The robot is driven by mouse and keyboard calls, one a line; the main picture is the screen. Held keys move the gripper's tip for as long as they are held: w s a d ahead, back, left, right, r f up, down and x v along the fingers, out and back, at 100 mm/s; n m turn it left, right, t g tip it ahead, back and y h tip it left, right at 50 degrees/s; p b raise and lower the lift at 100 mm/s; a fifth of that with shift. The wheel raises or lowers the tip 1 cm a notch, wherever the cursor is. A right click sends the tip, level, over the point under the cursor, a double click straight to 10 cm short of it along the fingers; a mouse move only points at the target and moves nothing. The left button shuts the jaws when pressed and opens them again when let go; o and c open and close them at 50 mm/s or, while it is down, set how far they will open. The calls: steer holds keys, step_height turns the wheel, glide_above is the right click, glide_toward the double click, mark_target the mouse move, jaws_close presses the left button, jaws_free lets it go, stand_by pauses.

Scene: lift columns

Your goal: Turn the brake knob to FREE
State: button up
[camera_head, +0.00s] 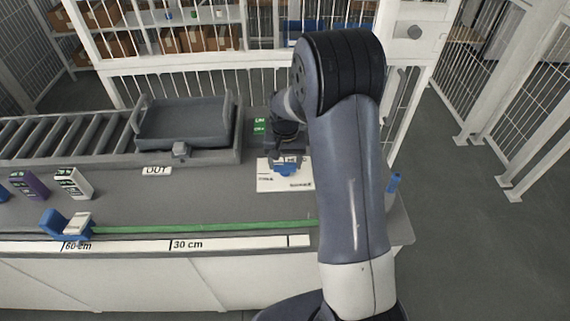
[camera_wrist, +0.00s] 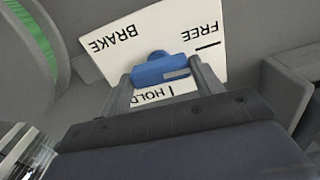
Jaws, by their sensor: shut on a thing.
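The brake knob (camera_wrist: 160,72) is blue, with a pale line on its face. It sits on a white plate (camera_wrist: 117,62) marked BRAKE, FREE and HOLD. My gripper (camera_wrist: 165,82) has a finger on each side of the knob and is shut on it. In the wrist view the knob lies nearer the HOLD mark than the FREE mark. In the head view the knob (camera_head: 286,170) shows blue below my gripper (camera_head: 285,160), on the white plate (camera_head: 270,185). The head view is too small to read the plate, and my arm covers the area right of it.
A grey tray (camera_head: 182,128) sits by the roller conveyor (camera_head: 60,143), behind an OUT label (camera_head: 157,171). Purple (camera_head: 28,185) and white (camera_head: 73,183) boxes stand at left. A blue slider (camera_head: 68,224) sits by the green strip (camera_head: 200,228). Bare counter lies between.

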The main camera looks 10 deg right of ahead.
mark_target(285, 164)
steer(key=shift+n, duration=0.4)
steer(key=o, duration=1)
steer(key=shift+r, duration=0.15)
step_height(285, 164, up, 11)
steer(key=shift+f+b, duration=0.2)
steer(key=shift+b, duration=0.5)
